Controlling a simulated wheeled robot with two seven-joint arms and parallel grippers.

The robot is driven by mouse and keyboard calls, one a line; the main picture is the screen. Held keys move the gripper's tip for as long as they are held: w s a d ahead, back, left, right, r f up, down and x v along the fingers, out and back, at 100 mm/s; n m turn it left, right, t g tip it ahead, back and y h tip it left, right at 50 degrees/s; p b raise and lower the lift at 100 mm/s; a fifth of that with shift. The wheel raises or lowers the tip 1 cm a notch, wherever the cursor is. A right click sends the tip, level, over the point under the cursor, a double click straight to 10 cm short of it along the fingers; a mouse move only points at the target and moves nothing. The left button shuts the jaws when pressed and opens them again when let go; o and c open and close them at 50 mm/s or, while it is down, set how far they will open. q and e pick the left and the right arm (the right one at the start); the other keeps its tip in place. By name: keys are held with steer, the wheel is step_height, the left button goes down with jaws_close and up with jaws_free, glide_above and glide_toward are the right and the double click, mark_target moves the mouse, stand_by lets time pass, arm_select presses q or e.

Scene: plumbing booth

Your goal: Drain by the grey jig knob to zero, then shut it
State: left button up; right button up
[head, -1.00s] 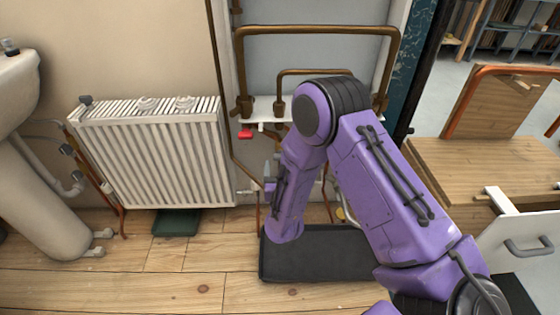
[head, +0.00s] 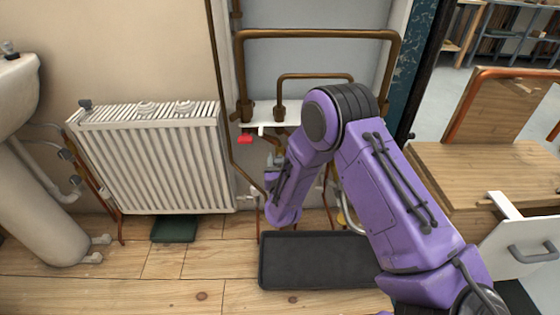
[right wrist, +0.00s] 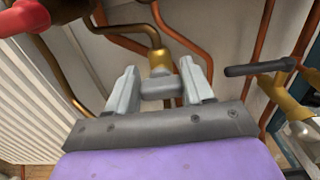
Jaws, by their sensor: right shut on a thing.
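My right gripper (right wrist: 157,72) is shut on the grey jig knob (right wrist: 160,89), a short grey bar between its two grey fingers in the right wrist view. A brass fitting (right wrist: 160,61) on a copper pipe is just beyond the knob. In the head view, my right arm hides most of this area, and only a small grey part of the right gripper (head: 272,160) shows in front of the pipework. No gauge can be read in these frames. My left gripper is not in view.
A red handle (head: 245,139) is on the pipework, left of my arm. A black lever (right wrist: 255,70) on a brass valve is right of the gripper. A black tray (head: 315,275) lies on the floor below. A white radiator (head: 160,160) stands at left.

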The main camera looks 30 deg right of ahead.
steer(key=n+p, duration=0.1)
steer(key=n, duration=0.3)
steer(key=shift+a, duration=0.15)
steer(key=n+p, duration=0.1)
steer(key=n, duration=0.3)
steer(key=shift+w+a+f+n+p, duration=0.1)
steer(key=shift+a+f+n+p, duration=0.05)
steer(key=shift+n+p, duration=0.25)
steer(key=n+p, duration=0.1)
steer(key=n, duration=0.4)
steer(key=shift+f, duration=0.15)
steer(key=shift+a+f+n+p, duration=0.15)
steer(key=shift+n+p, duration=0.5)
steer(key=shift+n, duration=1.35)
steer(key=shift+f, duration=0.1)
steer(key=o, duration=1)
steer(key=shift+c, duration=0.2)
